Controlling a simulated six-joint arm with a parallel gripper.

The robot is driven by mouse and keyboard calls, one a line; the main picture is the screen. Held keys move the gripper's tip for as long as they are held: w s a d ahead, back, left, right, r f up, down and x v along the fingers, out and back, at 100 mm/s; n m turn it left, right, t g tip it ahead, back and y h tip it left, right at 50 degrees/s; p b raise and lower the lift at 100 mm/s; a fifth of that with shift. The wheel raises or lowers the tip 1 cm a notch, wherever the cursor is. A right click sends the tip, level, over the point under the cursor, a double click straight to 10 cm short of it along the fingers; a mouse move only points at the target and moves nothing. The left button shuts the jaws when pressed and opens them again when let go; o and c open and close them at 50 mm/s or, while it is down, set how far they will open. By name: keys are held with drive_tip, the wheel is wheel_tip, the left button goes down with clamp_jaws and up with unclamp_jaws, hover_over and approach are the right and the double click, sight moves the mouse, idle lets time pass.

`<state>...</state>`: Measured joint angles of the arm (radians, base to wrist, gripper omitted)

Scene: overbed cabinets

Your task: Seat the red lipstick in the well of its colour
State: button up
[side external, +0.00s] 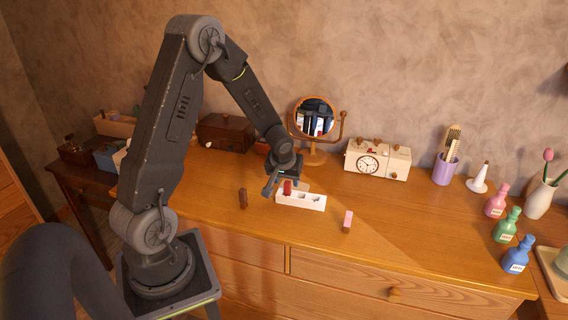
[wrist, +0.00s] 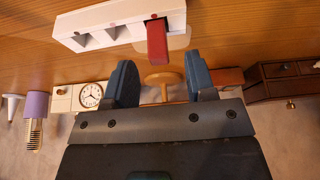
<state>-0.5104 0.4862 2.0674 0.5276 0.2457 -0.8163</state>
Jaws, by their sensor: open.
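The red lipstick (side external: 287,187) stands upright at the left end of the white holder (side external: 312,202). In the wrist view the red lipstick (wrist: 157,48) rises from the end well at the right of the holder (wrist: 100,30); its foot is hidden, so I cannot tell how deep it sits. The other two wells look empty. Small colour dots mark the holder's face, a red one by the lipstick's well. My gripper (side external: 281,182) is open just above the lipstick. In the wrist view its fingertips (wrist: 160,82) are apart, with the lipstick's top near the gap, touching neither visibly.
A brown lipstick (side external: 242,198) stands left of the holder and a pink one (side external: 348,221) to its right. A round mirror (side external: 315,125) and a clock box (side external: 377,160) stand behind. Coloured bottles (side external: 506,225) line the right end. The dresser's middle right is clear.

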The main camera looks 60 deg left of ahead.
drive_tip(key=v, duration=1)
drive_tip(key=shift+d, duration=0.15)
